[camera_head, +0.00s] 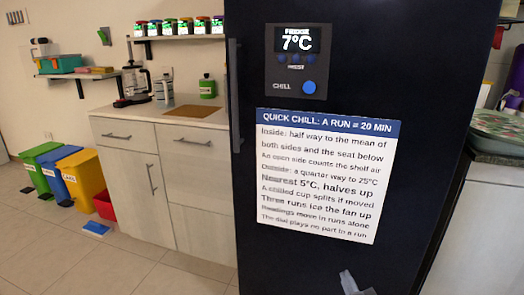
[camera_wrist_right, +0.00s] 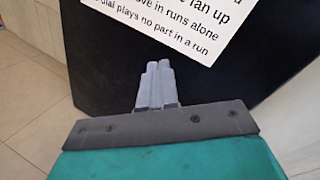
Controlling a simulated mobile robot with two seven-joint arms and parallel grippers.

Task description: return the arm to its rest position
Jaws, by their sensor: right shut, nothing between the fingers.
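My right gripper (camera_head: 352,284) shows at the bottom edge of the head view, in front of the dark fridge door (camera_head: 310,90). Only its grey fingers show there; the rest of the arm is out of frame. In the right wrist view, its two fingers (camera_wrist_right: 156,84) are together with nothing between them. They point toward the lower part of the fridge, below the white notice (camera_head: 315,185). The gap between fingertips and door cannot be told exactly. My left gripper is in neither view.
The fridge panel (camera_head: 298,62) reads 7°C and has a blue knob (camera_head: 309,87). Left of the fridge is a cabinet (camera_head: 160,175) with a coffee maker (camera_head: 135,82) on top. Green, blue and yellow bins stand further left. A counter (camera_head: 497,150) is at right. Floor (camera_head: 60,250) is clear at lower left.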

